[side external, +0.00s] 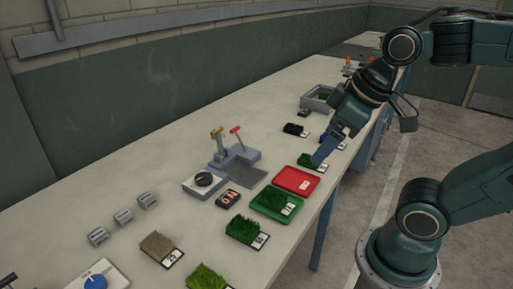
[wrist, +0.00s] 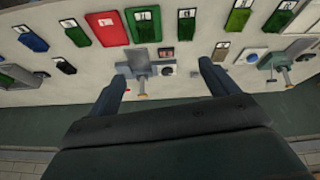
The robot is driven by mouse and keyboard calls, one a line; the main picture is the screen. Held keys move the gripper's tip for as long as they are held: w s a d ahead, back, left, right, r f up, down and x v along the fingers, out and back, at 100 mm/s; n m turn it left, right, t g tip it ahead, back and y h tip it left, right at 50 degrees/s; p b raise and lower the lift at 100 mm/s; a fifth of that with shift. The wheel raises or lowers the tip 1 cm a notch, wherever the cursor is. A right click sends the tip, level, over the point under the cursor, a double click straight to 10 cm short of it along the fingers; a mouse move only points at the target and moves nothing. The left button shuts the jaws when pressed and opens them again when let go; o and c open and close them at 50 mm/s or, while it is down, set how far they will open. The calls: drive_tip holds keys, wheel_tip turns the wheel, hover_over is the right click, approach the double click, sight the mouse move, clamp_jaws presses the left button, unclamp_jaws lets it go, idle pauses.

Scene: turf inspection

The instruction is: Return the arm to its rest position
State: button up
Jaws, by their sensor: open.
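My gripper (side external: 322,156) is at the right of the side view, pointing down and left over the bench's right side. Its blue fingers overlap a turf sample (side external: 309,163) in that view; I cannot tell the height between them. In the wrist view my gripper (wrist: 162,74) shows two fingers spread wide with nothing held between them. The arm is bent and reaches out over the bench. A red tray (side external: 290,181) and a green tray (side external: 266,205) with turf lie just in front of the gripper in the side view.
The long bench (side external: 120,185) carries a grey fixture with levers (side external: 243,156), a dial box (side external: 204,181), several turf samples and small grey blocks (side external: 123,216). A grey bin (side external: 318,101) stands behind the gripper. The bench's left side is mostly bare.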

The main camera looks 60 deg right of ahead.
drive_tip(key=shift+s+a+r+m, duration=0.1)
drive_tip(key=shift+s+m, duration=0.65)
drive_tip(key=shift+m, duration=0.05)
idle(0.9)
